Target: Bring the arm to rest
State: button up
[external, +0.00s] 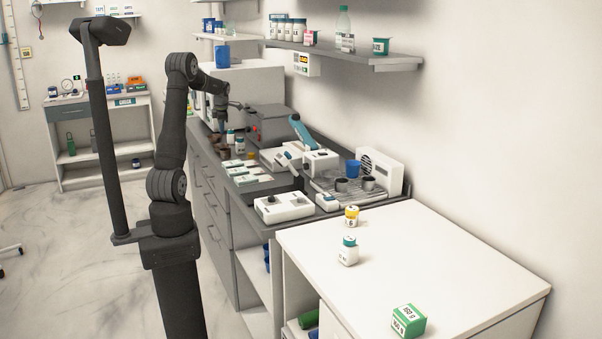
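My arm stands at the left of the external view, with its upper links bent over toward the grey counter (245,215). My gripper (222,127) is at the far part of the counter and points down. It is small and dark here, and I cannot tell whether its fingers are open or shut. A small white bottle with a teal cap (230,137) and brown cups (225,153) are close below and beside it. I cannot tell whether the gripper touches any of them.
White devices (283,207), a microscope-like blue and white instrument (300,130) and a blue cup (353,168) crowd the counter. A wall shelf (340,53) overhangs it. The white table (420,250) holds two bottles (347,251) and a green box (408,320), with much bare surface.

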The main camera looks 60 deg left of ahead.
jog(key=shift+r, duration=0.2)
jog(key=x, duration=1.2)
jog(key=shift+f, duration=0.3)
notch_tip(320, 180, up, 3)
jog(key=shift+r, duration=0.8)
